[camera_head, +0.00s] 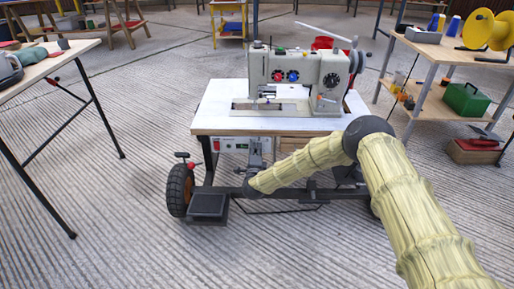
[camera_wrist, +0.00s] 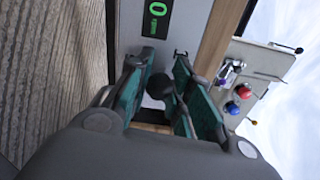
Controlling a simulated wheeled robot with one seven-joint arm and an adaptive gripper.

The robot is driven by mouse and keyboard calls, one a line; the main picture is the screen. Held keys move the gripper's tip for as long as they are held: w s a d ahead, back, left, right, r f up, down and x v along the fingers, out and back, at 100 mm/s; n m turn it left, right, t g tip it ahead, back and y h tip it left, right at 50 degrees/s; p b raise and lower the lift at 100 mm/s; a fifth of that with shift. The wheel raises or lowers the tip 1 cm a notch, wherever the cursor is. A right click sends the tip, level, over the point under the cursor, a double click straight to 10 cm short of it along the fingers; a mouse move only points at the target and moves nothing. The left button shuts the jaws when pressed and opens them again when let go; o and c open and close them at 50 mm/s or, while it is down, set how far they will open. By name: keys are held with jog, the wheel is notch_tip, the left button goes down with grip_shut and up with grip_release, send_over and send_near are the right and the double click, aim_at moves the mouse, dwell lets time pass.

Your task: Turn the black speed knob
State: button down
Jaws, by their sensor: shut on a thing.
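The black speed knob (camera_wrist: 159,86) shows in the wrist view on the pale control panel (camera_head: 230,145) under the front edge of the sewing machine table (camera_head: 218,115). My gripper (camera_wrist: 161,74) has its teal-padded fingers on either side of the knob and is shut on it. In the head view my gripper (camera_head: 256,152) reaches the panel from below, and it hides the knob there. A red switch (camera_head: 217,146) is at the panel's left end.
The grey sewing machine (camera_head: 301,72) stands on the table. A pedal (camera_head: 208,205) and a wheel (camera_head: 180,190) are at the stand's lower left. A folding table (camera_head: 55,58) stands at left and a shelf (camera_head: 440,103) at right. The floor in front is mostly clear.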

jog(key=shift+a+n+p, duration=0.15)
jog(key=shift+n+p, duration=0.15)
jog(key=shift+n, duration=0.3)
jog(key=shift+f, duration=0.15)
jog(key=c, duration=1.3)
grip_release()
jog(key=shift+a, duration=0.1)
jog(key=shift+o, duration=0.2)
jog(key=shift+s, duration=0.1)
jog(key=s, duration=1.1)
jog(key=shift+s, duration=0.4)
